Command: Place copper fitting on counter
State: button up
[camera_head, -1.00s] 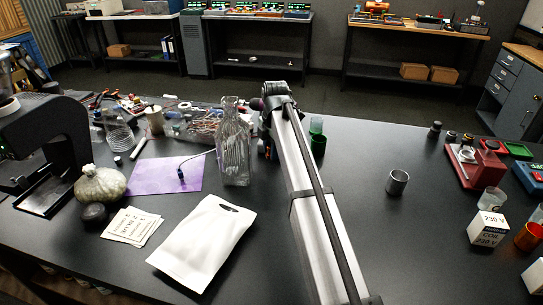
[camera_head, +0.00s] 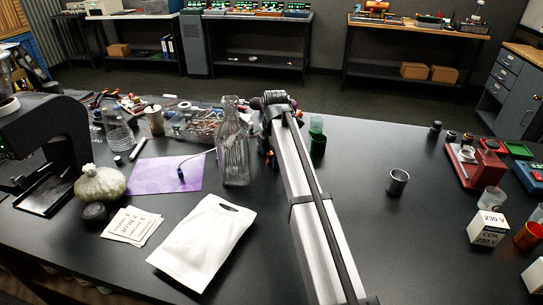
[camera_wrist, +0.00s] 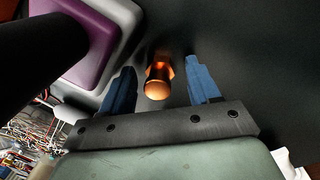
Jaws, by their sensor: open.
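The copper fitting (camera_wrist: 159,76) shows in the wrist view as a short, shiny orange piece with a rounded near end, against a dark surface. My gripper (camera_wrist: 160,66) is open, with one blue finger on each side of the fitting. Dark gaps show between the fitting and both fingers. Whether the fitting bears fully on the counter is hard to tell. In the head view, a small orange patch beside the end of my arm may be the fitting, and my arm hides most of the gripper. The black counter (camera_head: 340,225) spreads around it.
A clear glass bottle (camera_head: 235,150) stands just left of my arm's end, and a green cup (camera_head: 317,145) just right. A white pouch (camera_head: 203,240) and purple mat (camera_head: 165,176) lie left. A metal cup (camera_head: 397,182) stands right, with bare counter around it.

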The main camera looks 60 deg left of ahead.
jog(key=shift+r, duration=0.15)
notch_tip(320, 180, up, 12)
jog(key=d, duration=0.1)
dwell(0.5)
dwell(4.4)
